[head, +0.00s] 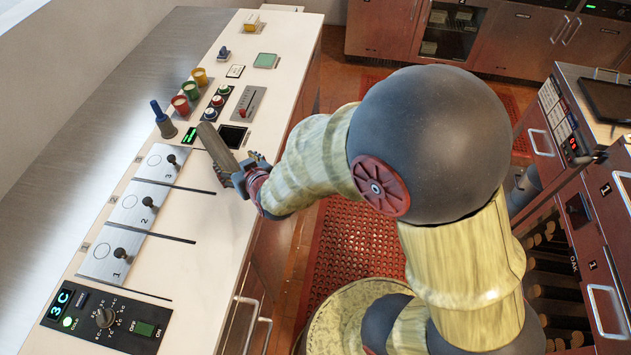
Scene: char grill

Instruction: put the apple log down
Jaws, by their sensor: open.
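A short grey-brown log-like piece (214,143), which I take to be the apple log, is over the white counter, beside the plate marked 3. It slants from upper left to lower right, and its lower right end is at my gripper. My gripper (239,170) is open at that end, above the counter's right part. The view does not show clearly whether the jaws still touch the piece, or whether it lies flat on the counter. No bark or label on it can be made out.
The white counter (209,258) has dark slots beside plates with toggle switches (122,252). A blue-handled tool (162,118), coloured cups (190,90), a dark screen (233,136) and a lever panel (248,103) stand close by. A rack of logs marked OAK (553,290) is at right.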

